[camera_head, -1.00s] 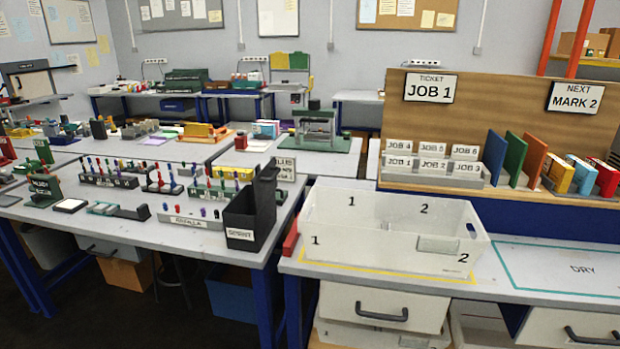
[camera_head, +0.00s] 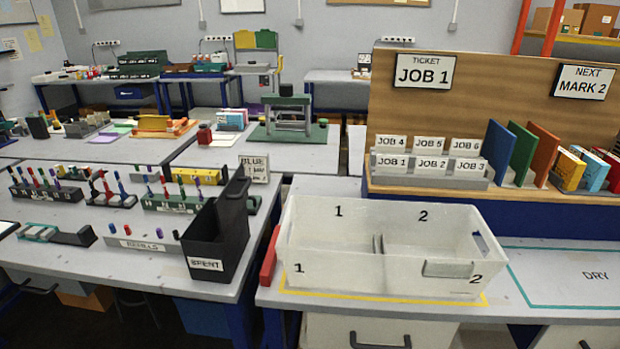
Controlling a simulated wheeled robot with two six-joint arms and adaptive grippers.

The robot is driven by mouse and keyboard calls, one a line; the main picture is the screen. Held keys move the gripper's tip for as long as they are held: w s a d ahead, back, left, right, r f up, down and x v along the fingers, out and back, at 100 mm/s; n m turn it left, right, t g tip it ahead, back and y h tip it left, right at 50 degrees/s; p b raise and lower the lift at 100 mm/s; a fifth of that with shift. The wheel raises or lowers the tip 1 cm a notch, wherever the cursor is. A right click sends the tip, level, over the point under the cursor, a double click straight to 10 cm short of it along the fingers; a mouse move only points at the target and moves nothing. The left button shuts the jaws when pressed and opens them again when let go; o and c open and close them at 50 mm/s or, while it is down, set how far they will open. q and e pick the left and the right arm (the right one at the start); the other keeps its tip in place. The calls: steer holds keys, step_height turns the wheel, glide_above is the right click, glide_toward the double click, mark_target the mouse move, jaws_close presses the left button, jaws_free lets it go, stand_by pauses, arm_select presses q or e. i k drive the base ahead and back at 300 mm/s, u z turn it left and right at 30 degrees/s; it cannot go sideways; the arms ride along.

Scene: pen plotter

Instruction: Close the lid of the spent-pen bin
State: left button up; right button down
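The spent-pen bin (camera_head: 215,240) is a black open-topped box with a white label reading "SPENT". It stands at the right front corner of the left table. Its black lid (camera_head: 234,190) appears raised, standing up at the bin's back right edge. The inside of the bin is dark and I cannot see what it holds. Neither of my grippers is in view.
A white divided tote (camera_head: 330,270) marked 1 and 2 stands on the right table, close to the bin. A red block (camera_head: 269,258) lies at its left side. A refills rack (camera_head: 142,246) and several pen racks sit left of the bin.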

mark_target(229, 205)
steer(key=u, duration=0.15)
steer(key=i, duration=0.85)
steer(key=u, duration=0.5)
